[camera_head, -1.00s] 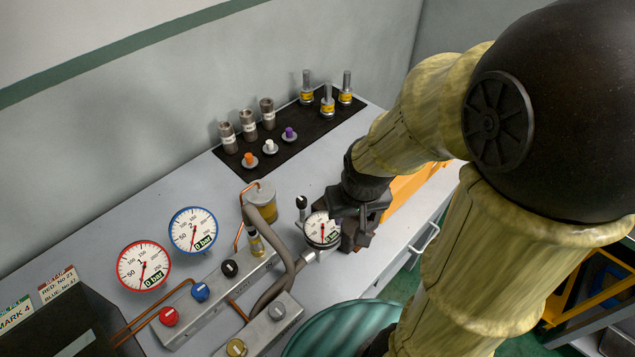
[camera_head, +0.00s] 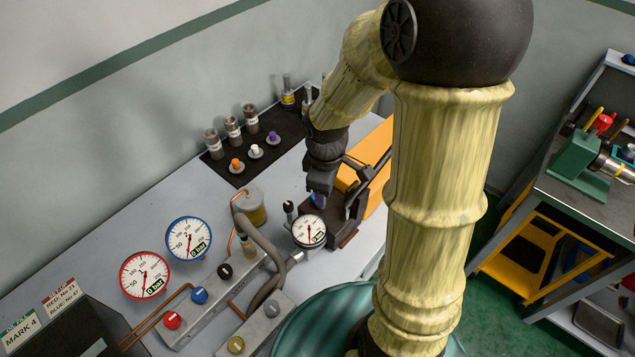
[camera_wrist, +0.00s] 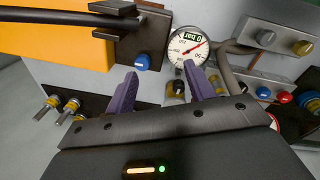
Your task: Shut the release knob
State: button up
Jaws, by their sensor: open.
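My gripper (camera_head: 318,198) hangs over the dark block behind the small gauge (camera_head: 309,230); in the wrist view its two purple fingers (camera_wrist: 160,72) are apart with nothing held. A blue knob (camera_wrist: 143,62) on the dark block shows between the fingertips in that picture, seemingly beyond them. No release label is readable, so I cannot tell which knob is the release knob. Other knobs are black (camera_head: 225,271), blue (camera_head: 199,295) and red (camera_head: 172,320) on the manifold, and grey (camera_head: 272,309) and brass (camera_head: 236,345) on a smaller block.
Red-rimmed (camera_head: 145,275) and blue-rimmed (camera_head: 188,239) gauges stand at left. An orange body (camera_head: 365,160) adjoins the dark block. Fittings stand on a black mat (camera_head: 218,167). A hose (camera_head: 273,240) crosses near the manifold.

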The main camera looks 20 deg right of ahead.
jog(key=w+r+n+g+p, duration=0.1)
jog(key=w+r+n+p, duration=0.4)
jog(key=n, duration=0.8)
jog(key=w+p, duration=0.2)
jog(key=shift+w+d, duration=0.15)
jog(key=shift+w, duration=0.15)
notch_tip(320, 180, down, 18)
jog(key=shift+r+p, duration=0.25)
jog(key=shift+p, duration=0.7)
jog(key=c, duration=1)
